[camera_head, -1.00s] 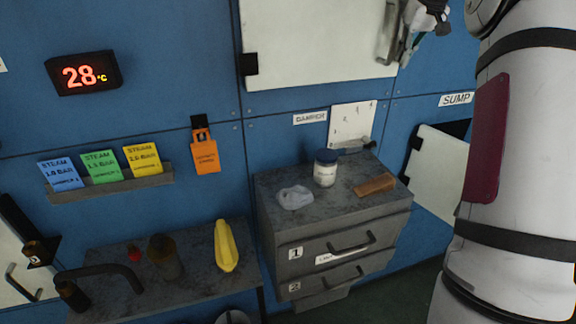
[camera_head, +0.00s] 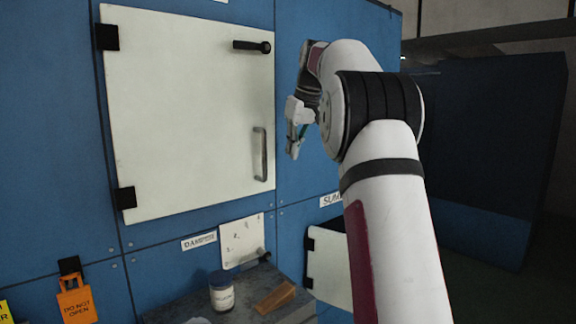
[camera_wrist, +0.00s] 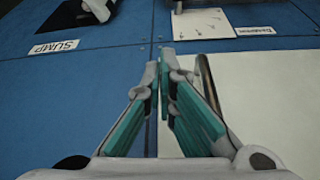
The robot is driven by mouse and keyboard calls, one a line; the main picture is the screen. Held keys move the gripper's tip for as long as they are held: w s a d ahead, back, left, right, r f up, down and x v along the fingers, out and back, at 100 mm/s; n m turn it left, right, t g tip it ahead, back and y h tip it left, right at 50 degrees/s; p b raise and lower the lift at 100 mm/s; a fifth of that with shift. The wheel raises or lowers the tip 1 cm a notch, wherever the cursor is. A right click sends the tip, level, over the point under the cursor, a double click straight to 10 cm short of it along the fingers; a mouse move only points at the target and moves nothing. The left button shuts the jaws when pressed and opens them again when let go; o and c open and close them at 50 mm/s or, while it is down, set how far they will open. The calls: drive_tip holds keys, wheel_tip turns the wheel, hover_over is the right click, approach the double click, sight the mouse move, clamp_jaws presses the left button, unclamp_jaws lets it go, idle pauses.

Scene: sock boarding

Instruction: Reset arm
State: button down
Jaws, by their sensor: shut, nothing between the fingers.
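My gripper (camera_head: 296,142) is raised at the end of my arm in the head view, in front of the blue wall panel. It stands to the right of the large white door (camera_head: 190,110) and its vertical bar handle (camera_head: 260,154). In the wrist view my gripper (camera_wrist: 164,68) points toward the wall, with its teal-padded fingers drawn together and nothing between them. The white door (camera_wrist: 265,95) fills the right of that view, with its handle (camera_wrist: 207,80) close beside the right finger. I cannot tell whether they touch.
An orange tag (camera_head: 75,300) hangs at lower left.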

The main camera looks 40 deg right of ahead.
drive_tip(key=shift+v, duration=0.8)
drive_tip(key=s+a, duration=0.6)
drive_tip(key=a, duration=0.5)
drive_tip(key=s+a, duration=0.5)
drive_tip(key=a, duration=0.5)
drive_tip(key=s+a+f, duration=0.5)
drive_tip(key=s+f, duration=0.3)
drive_tip(key=s, duration=0.1)
drive_tip(key=s+a+f+n+t, duration=0.1)
drive_tip(key=s+a+f, duration=0.5)
drive_tip(key=s+f, duration=0.2)
drive_tip(key=shift+s+a+f, duration=0.15)
drive_tip(key=shift+s+f, duration=0.05)
drive_tip(key=shift+s, duration=0.9)
